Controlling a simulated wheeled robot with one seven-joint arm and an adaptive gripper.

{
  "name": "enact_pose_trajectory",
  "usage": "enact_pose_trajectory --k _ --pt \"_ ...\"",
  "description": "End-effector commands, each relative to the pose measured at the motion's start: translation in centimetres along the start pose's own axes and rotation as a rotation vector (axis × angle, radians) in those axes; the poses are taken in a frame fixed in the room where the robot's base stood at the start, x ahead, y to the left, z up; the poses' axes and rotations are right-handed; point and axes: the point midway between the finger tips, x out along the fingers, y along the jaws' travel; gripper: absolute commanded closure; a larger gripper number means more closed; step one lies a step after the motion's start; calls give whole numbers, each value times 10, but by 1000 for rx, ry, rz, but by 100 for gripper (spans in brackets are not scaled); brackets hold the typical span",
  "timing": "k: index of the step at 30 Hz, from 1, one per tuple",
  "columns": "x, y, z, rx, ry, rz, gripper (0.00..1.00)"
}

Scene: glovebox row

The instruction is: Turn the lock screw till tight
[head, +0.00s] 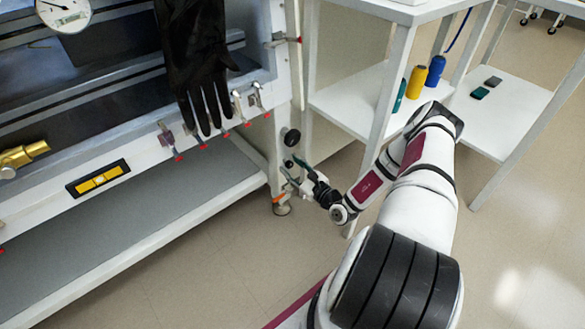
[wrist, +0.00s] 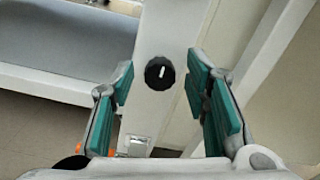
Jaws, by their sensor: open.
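A round black knob (wrist: 160,73) with a white line on its face, which looks like the lock screw, sits on a white upright post (wrist: 168,30). In the wrist view it lies between and beyond the fingertips. My gripper (wrist: 161,76) is open, with one green-padded finger on each side of the knob and nothing held. In the head view my gripper (head: 293,167) is at the post near the cabinet's lower right corner.
The glovebox (head: 130,140) fills the left, with a black glove (head: 196,60) hanging from it and several red-tipped clamps along its edge. A grey lower shelf (head: 120,235) lies under it. Open floor lies in front.

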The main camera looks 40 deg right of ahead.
Motion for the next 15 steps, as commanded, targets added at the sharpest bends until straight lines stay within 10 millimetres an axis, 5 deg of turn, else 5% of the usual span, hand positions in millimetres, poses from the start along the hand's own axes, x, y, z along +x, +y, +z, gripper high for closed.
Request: enact_pose_trajectory --k 1,6,15 --pt "0 0 0 0 0 0 62" --pt "0 0 0 0 0 0 100" --pt "0 0 0 14 0 0 100"
